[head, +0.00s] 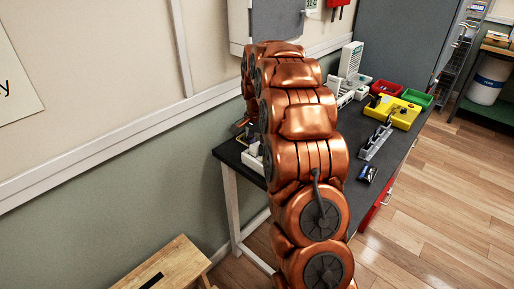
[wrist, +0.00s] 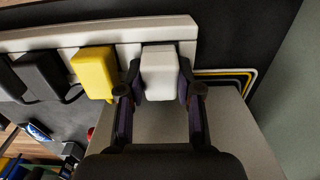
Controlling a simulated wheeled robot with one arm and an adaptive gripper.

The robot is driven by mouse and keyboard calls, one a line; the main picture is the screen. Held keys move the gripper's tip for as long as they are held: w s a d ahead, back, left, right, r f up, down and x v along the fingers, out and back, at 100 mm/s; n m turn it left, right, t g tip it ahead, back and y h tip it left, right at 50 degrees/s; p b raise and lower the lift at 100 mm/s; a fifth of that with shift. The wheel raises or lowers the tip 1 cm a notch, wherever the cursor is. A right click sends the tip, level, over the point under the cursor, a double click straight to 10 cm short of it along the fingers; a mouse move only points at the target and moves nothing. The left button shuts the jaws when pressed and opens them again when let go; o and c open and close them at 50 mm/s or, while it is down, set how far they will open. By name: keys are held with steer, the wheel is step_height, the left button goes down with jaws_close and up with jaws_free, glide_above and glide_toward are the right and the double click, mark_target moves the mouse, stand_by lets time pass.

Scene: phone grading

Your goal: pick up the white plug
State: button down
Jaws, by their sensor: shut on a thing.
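The white plug (wrist: 160,75) is in the middle of the wrist view, at the end of a white strip (wrist: 70,38). My gripper (wrist: 158,88) has one dark finger on each side of the plug and is shut on it. The plug still meets the strip's edge in this view; I cannot tell whether it is seated in it. In the head view my copper arm hides the gripper and the plug.
A yellow plug (wrist: 94,72) and black plugs (wrist: 42,75) sit left of the white one. Cables (wrist: 235,75) run at the right. On the dark table (head: 232,152) are a yellow tray (head: 402,118), a red bin (head: 387,88) and a green bin (head: 416,97). A wall stands behind.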

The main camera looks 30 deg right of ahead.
mark_target(257, 145)
step_height(257, 145, up, 10)
steer(key=shift+f+b, duration=0.2)
steer(key=shift+b, duration=0.6)
steer(key=shift+a+f+t+h+b, duration=0.2)
steer(key=shift+f+h+b, duration=0.3)
steer(key=shift+f+b, duration=1.1)
steer(key=shift+a+f+t+h+b, duration=0.15)
steer(key=shift+f+h+b, duration=0.35)
steer(key=shift+f+b, duration=1)
steer(key=shift+f, duration=0.25)
steer(key=shift+f+b, duration=0.45)
steer(key=shift+f, duration=1.2)
steer(key=c, duration=0.7)
jaws_free()
steer(key=shift+r, duration=0.1)
step_height(257, 145, up, 12)
steer(key=a, duration=0.2)
steer(key=shift+s+a, duration=0.15)
steer(key=shift+s, duration=0.2)
